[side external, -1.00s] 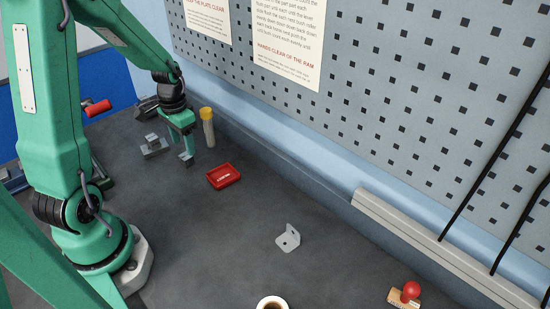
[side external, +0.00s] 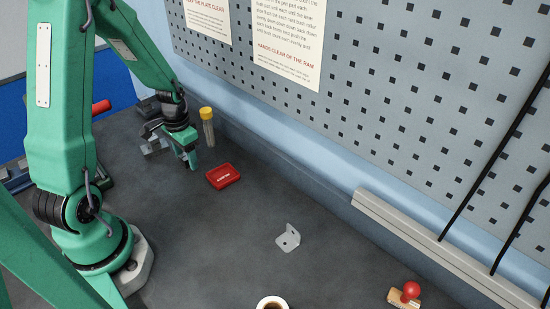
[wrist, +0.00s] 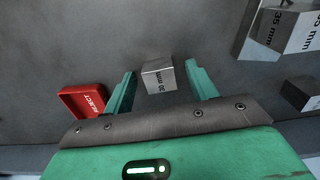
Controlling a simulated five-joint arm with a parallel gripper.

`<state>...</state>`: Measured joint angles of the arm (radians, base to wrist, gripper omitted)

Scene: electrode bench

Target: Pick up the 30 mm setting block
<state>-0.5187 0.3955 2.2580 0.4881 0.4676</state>
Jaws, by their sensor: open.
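The 30 mm setting block (wrist: 158,76) is a small silver block marked "30 mm" in the wrist view. It lies between the two green fingers of my gripper (wrist: 160,72), which are open on either side. A gap shows on each side of the block. In the side view my gripper (side external: 191,161) is low over the bench beside the red tray, and the fingers hide most or all of the block there.
A larger block marked "35 mm" (wrist: 283,30) is at the wrist view's upper right. A red reject tray (side external: 223,184) and a yellow-capped vial (side external: 208,131) stand close by. A bracket (side external: 288,239), cup (side external: 272,303) and red-knobbed stamp (side external: 409,293) sit farther off.

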